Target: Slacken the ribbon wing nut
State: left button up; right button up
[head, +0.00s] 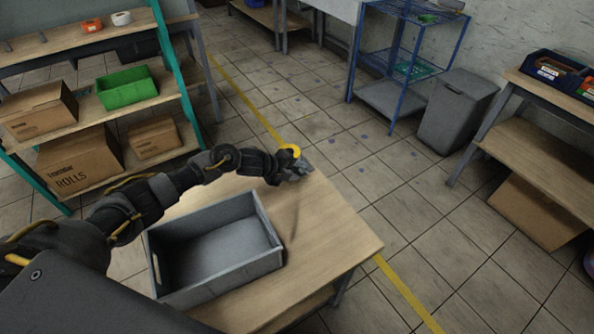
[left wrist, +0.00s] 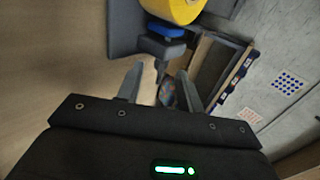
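A yellow roll (left wrist: 182,8) shows at the top of the left wrist view, with a blue piece (left wrist: 166,29) and a dark blue-grey knob-like part (left wrist: 160,46) below it. A small dark tip (left wrist: 161,70) extends from that part toward the gap between my fingers. I cannot tell for certain which part is the wing nut. My left gripper (left wrist: 160,86) is open, with its fingers apart and nothing clearly held between them. In the head view, my left gripper (head: 298,172) is over the table's far edge, beside a yellow curved thing (head: 289,150). My right gripper is out of view.
A grey open bin (head: 268,262) stands on the wooden table (head: 335,235) below my left arm. Shelves with cardboard boxes (head: 40,108) and a green bin (head: 126,87) stand at the left. A blue rack (head: 352,62) and grey waste bin (head: 457,110) stand beyond open floor.

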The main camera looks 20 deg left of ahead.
pick_arm(q)
jog(key=shift+w+d+f, duration=0.15)
jog(key=shift+f, duration=0.05)
